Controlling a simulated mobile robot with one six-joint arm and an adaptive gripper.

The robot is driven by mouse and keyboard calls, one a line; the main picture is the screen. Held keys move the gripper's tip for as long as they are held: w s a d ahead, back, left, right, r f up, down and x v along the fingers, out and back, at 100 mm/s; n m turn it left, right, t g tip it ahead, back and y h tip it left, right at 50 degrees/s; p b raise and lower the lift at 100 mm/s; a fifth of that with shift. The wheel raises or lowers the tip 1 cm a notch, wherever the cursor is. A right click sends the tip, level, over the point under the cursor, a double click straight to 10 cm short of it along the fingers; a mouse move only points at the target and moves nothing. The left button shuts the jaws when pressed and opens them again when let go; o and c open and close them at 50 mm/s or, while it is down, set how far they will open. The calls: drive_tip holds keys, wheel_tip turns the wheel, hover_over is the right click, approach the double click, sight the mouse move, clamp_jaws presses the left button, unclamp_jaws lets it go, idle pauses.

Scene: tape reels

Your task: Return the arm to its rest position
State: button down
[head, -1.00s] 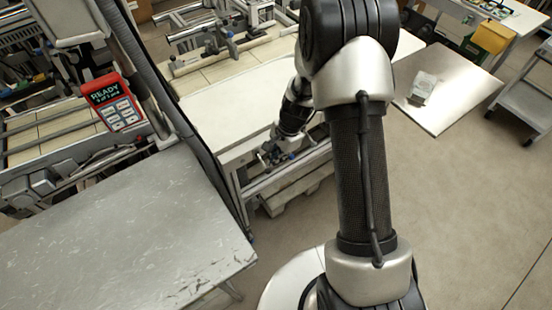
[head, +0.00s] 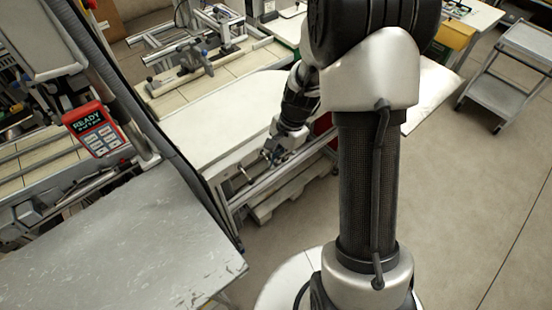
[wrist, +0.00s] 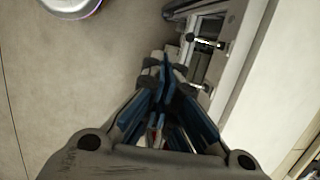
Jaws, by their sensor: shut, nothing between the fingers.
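My arm rises in the middle of the head view and bends over at the top. My gripper (head: 268,155) hangs past the arm's upper link, by the front edge of the white table (head: 205,125). In the wrist view my gripper (wrist: 165,75) points down, with its blue-padded fingers together and nothing between them. Below it are the floor and the table's metal frame. In the head view part of the gripper is small and hard to make out.
A grey metal table (head: 110,250) stands at the lower left. A red handheld panel reading READY (head: 95,128) hangs above it. A grey step cart (head: 515,70) stands at the upper right. The floor (head: 470,190) on the right is clear.

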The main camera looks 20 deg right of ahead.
idle(0.3)
drive_tip(key=s+a+r+n+t+h+b, duration=0.1)
drive_tip(key=s+a+r+n+t+b, duration=0.15)
drive_tip(key=s+r+n, duration=0.45)
drive_tip(key=s+a+r+n+t+h+b, duration=0.1)
drive_tip(key=s+a+r+n+b, duration=0.2)
drive_tip(key=s+r, duration=0.45)
drive_tip(key=s+r+n+b, duration=0.2)
drive_tip(key=s+n, duration=0.2)
drive_tip(key=s, duration=0.1)
drive_tip(key=shift+s+d+t, duration=0.15)
drive_tip(key=shift+s+t, duration=0.2)
idle(0.6)
